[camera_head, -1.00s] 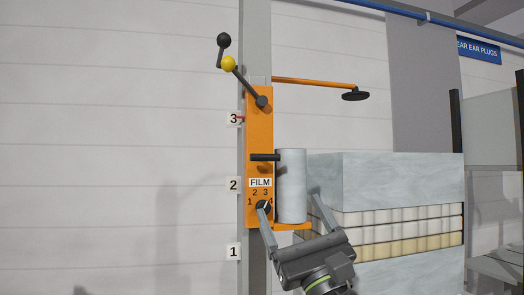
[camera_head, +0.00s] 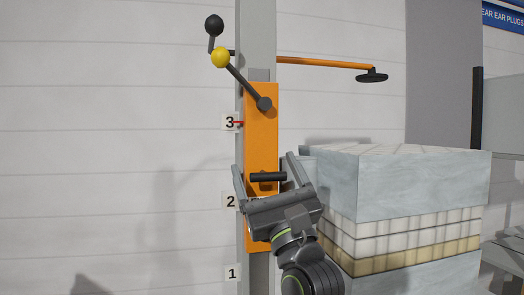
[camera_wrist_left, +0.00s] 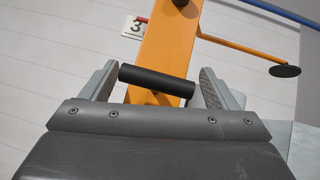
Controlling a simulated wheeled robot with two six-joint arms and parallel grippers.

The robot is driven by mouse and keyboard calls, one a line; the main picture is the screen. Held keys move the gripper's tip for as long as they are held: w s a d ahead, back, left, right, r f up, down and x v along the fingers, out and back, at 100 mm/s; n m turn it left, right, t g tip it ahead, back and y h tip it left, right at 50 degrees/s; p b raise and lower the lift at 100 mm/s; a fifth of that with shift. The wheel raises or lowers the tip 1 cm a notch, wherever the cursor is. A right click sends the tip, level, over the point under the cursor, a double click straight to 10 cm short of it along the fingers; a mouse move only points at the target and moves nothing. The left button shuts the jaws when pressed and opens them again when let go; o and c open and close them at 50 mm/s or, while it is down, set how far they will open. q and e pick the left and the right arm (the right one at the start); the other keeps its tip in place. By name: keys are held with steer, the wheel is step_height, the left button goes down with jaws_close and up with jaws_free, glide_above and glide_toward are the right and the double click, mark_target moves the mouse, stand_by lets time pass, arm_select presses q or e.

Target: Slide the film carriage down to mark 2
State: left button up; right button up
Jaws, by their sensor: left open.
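The orange film carriage (camera_head: 261,140) sits on a grey upright post (camera_head: 257,40). A red pointer on its left edge is at the mark 3 label (camera_head: 230,122). The mark 2 label (camera_head: 230,202) is lower on the post. A black bar handle (camera_head: 268,177) sticks out of the carriage; it also shows in the left wrist view (camera_wrist_left: 156,80). My left gripper (camera_head: 266,174) is open, its fingers on either side of the handle's ends, with gaps in the wrist view. It hides the carriage's dial and FILM label. My right gripper is not in view.
A crank with a black knob (camera_head: 214,25) and yellow knob (camera_head: 220,58) is at the carriage's top. An orange arm with a black disc (camera_head: 372,75) reaches right. A wrapped pallet stack (camera_head: 400,185) stands close at right. The wall side at left is clear.

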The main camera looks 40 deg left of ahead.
mark_target(266, 249)
arm_select(q)
steer(key=shift+w+a+r, duration=0.15)
steer(key=shift+a+r, duration=0.2)
steer(key=shift+r, duration=0.1)
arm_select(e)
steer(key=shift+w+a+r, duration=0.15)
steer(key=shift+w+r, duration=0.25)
arm_select(q)
steer(key=shift+c, duration=0.3)
